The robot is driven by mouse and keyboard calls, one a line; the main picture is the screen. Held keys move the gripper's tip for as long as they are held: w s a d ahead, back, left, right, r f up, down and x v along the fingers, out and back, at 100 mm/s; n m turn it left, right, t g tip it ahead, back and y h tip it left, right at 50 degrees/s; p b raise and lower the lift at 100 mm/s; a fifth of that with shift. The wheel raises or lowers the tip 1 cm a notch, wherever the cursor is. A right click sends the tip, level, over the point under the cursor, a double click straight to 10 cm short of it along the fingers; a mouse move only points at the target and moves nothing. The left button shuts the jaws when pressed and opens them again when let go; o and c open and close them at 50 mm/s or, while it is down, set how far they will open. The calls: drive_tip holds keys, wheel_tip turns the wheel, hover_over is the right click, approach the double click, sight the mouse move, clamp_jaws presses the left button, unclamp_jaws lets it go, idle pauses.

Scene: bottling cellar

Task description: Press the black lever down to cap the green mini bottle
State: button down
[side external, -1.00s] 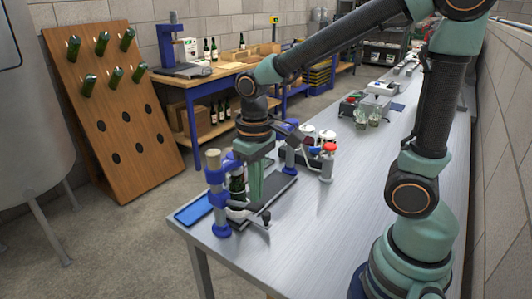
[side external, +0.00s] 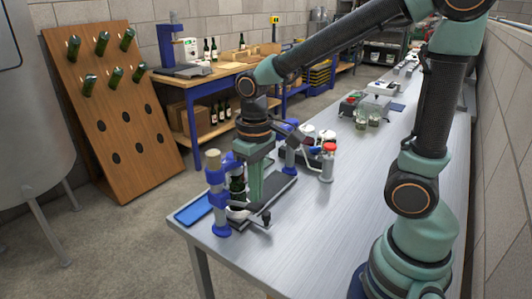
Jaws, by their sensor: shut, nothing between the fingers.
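The blue capping stand (side external: 219,200) is at the near left end of the steel table. A dark green mini bottle (side external: 237,187) is in it, partly hidden by the blue parts and my gripper. A black-knobbed lever (side external: 266,217) with a thin metal rod sticks out low at the front of the stand. My gripper (side external: 256,201) points straight down, shut and empty, just right of the bottle and above the lever. Whether its tips touch the lever or the stand I cannot tell.
A blue tray (side external: 190,212) lies left of the stand. A red-capped bottle (side external: 328,160) and a dark rack of small items stand behind to the right. Glass jars (side external: 367,116) are farther back. The front right of the table (side external: 310,235) is clear.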

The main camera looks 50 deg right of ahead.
sight(255, 205)
drive_tip(key=shift+f, duration=0.75)
drive_tip(key=shift+w+f, duration=0.15)
drive_tip(key=shift+f, duration=1.55)
idle(1.8)
drive_tip(key=shift+r, duration=0.1)
idle(0.3)
drive_tip(key=shift+r, duration=4.45)
drive_tip(key=s+d+r+t, duration=0.2)
drive_tip(key=d+r+t, duration=0.2)
drive_tip(key=t, duration=0.1)
drive_tip(key=shift+s+r+t, duration=0.25)
drive_tip(key=shift+t, duration=0.05)
